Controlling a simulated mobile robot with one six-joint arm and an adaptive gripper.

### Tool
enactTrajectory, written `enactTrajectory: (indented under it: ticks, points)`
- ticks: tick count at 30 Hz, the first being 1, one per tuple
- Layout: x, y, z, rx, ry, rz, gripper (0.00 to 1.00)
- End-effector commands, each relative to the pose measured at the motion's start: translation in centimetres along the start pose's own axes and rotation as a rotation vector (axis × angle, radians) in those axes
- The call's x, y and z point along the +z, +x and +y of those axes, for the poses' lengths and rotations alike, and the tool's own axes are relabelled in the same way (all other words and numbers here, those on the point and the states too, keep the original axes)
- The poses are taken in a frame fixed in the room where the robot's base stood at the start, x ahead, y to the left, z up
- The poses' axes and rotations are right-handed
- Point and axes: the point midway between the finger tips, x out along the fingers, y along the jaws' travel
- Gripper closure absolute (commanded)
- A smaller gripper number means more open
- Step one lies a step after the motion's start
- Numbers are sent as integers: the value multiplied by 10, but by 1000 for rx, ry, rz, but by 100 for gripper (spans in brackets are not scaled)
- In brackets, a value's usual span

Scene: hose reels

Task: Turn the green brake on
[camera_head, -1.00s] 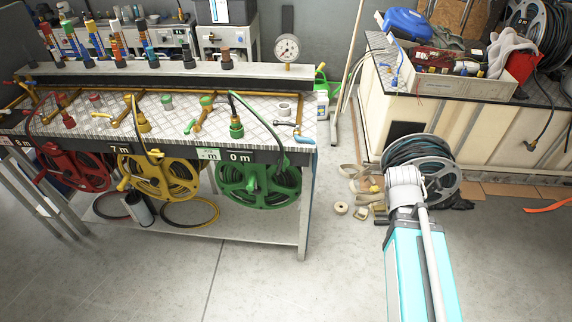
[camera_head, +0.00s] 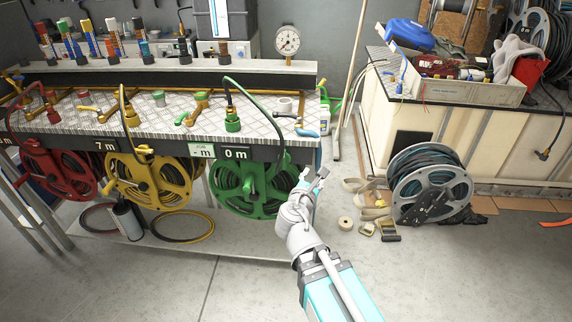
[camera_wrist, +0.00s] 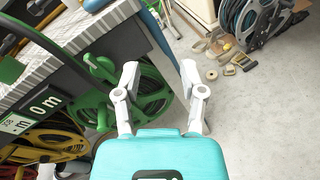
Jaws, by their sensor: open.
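The green hose reel (camera_head: 250,188) hangs under the front edge of the workbench, below the "0 m" label (camera_head: 236,154). It also shows at the left in the wrist view (camera_wrist: 152,92), partly behind my left finger. A green arm (camera_wrist: 100,66) reaches up along the reel's frame there. I cannot tell which part of the reel is the brake. My gripper (camera_head: 316,174) is open and empty, just right of the green reel near the bench's right corner.
Yellow (camera_head: 155,182) and red (camera_head: 58,170) reels hang further left. A grey reel (camera_head: 430,185) and tape rolls (camera_head: 346,223) lie on the floor at right. The front floor is clear.

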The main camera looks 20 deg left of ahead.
Motion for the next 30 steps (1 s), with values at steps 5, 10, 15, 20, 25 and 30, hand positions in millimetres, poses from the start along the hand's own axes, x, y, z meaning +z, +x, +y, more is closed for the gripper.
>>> enactTrajectory:
  ticks: [5,10,15,20,25,30]
  points:
    - [-32,-23,46,170,-251,-52,47]
    - [-42,-37,69,249,-379,-87,47]
    - [-43,-40,75,268,-411,-97,47]
    - [-43,-40,74,266,-409,-96,47]
    - [-43,-39,74,265,-407,-96,47]
    - [-42,-33,76,263,-406,-96,47]
